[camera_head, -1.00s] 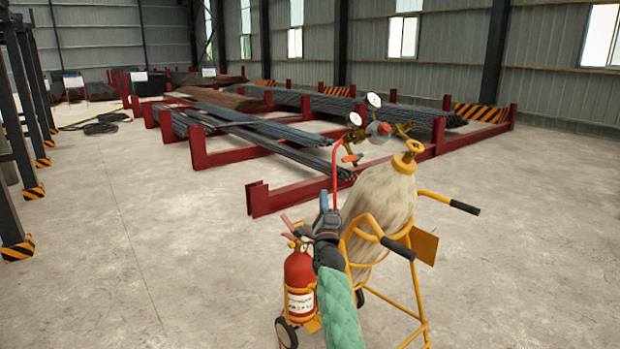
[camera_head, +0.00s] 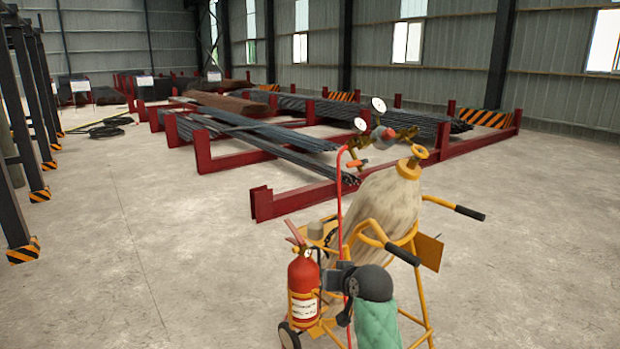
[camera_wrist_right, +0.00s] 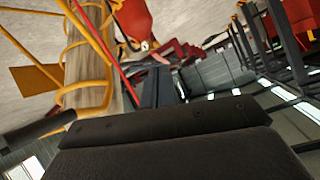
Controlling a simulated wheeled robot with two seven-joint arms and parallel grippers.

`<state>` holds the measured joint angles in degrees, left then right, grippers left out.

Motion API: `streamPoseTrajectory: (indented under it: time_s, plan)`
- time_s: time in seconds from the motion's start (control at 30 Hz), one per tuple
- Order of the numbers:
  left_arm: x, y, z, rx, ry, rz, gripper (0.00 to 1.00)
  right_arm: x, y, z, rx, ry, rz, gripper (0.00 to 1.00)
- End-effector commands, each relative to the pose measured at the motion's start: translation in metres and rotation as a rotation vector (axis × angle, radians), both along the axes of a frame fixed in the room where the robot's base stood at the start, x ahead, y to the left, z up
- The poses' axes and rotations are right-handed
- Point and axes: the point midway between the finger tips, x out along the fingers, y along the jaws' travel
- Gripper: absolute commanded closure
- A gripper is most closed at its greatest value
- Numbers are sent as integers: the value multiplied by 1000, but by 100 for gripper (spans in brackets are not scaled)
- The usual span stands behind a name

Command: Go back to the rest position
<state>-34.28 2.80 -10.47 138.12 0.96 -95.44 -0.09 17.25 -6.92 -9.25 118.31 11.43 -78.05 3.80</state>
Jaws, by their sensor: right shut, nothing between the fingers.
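My right gripper (camera_head: 340,280) is low in the head view, in front of the gas cylinder cart, beside the red fire extinguisher (camera_head: 303,289). Its fingers are shut with nothing between them, and they also show as dark blocks in the wrist view (camera_wrist_right: 160,84). My green-sleeved forearm hangs below it at the bottom edge. My left gripper is not in view.
A pale gas cylinder (camera_head: 380,212) with gauges and a red hose (camera_head: 339,200) stands on a yellow wheeled cart (camera_head: 424,285), close to my right arm. Red racks (camera_head: 290,201) hold bars (camera_head: 270,140) behind. Concrete floor to the left is clear.

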Motion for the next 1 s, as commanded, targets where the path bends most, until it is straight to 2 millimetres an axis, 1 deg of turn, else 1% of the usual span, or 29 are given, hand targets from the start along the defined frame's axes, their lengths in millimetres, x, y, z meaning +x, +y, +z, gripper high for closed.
streamPoseTrajectory:
  time_s: [0.03,0.1,0.17,0.2,0.27,0.3,0.4,0.6,0.87,1.0]
  plan:
    - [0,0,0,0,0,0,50,-23,-10,-20,-52,45,2,100]
    - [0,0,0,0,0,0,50,-51,-23,-43,-114,105,3,100]
    - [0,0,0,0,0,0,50,-74,-33,-61,-156,153,1,100]
    - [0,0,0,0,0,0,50,-90,-39,-72,-179,184,-1,100]
    - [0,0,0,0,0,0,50,-112,-48,-88,-209,227,-5,100]
    - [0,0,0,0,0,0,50,-127,-54,-98,-225,253,-9,100]
    - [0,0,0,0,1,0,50,-163,-66,-122,-256,313,-21,100]
    - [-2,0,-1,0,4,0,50,-227,-84,-161,-299,394,-37,100]
    - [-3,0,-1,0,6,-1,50,-309,-98,-212,-331,509,-23,100]
    - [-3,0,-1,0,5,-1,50,-355,-103,-244,-348,591,-6,100]
